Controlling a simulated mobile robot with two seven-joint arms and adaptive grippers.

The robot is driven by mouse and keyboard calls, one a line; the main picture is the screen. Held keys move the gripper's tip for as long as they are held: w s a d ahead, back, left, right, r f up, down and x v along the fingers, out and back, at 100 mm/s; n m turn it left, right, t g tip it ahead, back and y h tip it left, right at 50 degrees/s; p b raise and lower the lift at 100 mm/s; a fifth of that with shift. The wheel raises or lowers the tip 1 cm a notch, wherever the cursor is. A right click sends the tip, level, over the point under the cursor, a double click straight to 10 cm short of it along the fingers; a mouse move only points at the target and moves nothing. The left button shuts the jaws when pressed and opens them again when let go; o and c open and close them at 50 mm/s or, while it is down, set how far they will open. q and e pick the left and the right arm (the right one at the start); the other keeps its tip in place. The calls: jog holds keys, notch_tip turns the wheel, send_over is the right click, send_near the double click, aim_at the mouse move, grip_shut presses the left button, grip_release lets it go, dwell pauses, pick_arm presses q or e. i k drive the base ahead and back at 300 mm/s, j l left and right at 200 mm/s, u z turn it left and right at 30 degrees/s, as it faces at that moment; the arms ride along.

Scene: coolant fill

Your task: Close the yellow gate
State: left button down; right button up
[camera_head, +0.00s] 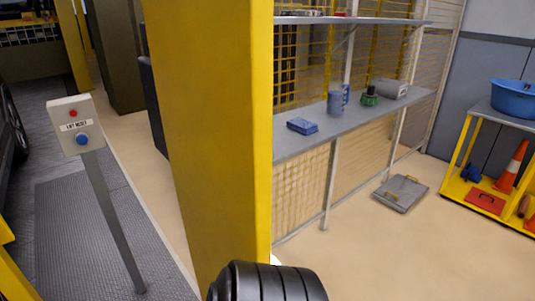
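A wide yellow upright (212,140) fills the middle of the head view from top to bottom. I cannot tell whether it is a post or the edge of the yellow gate. Yellow bars (14,262) show at the lower left edge, cut off by the picture, and I cannot tell whether they belong to the gate. A black ribbed part of my own arm (267,283) shows at the bottom centre, in front of the foot of the upright. Neither gripper is in view.
A post with a "LIFT RESET" box (77,125) stands on the left. A grey shelf (290,147) against yellow mesh holds a blue cloth, a blue jug and a green item. A yellow cart (455,190) stands at the right. The floor (375,255) at lower right is clear.

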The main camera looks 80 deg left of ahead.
aim_at(212, 62)
jog(key=i+u, duration=0.2)
jog(key=u, duration=0.2)
jog(key=i+u, duration=0.2)
jog(key=u, duration=0.2)
jog(key=i+u, duration=0.2)
jog(key=u, duration=0.25)
jog(key=i+l+u, duration=0.15)
jog(key=u, duration=0.25)
jog(key=i+u, duration=0.1)
jog(key=u, duration=0.3)
jog(key=i+u, duration=0.1)
jog(key=u, duration=0.3)
jog(key=i+l+u, duration=0.1)
jog(key=u, duration=0.3)
jog(key=i+l+u, duration=0.1)
jog(key=u, duration=0.3)
jog(key=l+u, duration=0.2)
jog(key=u, duration=0.2)
jog(key=i+l+u, duration=0.2)
jog(key=u, duration=0.3)
jog(key=i+l+u, duration=0.1)
jog(key=l+u, duration=0.25)
jog(key=u, duration=0.15)
jog(key=l+u, duration=0.45)
jog(key=i+j, duration=0.05)
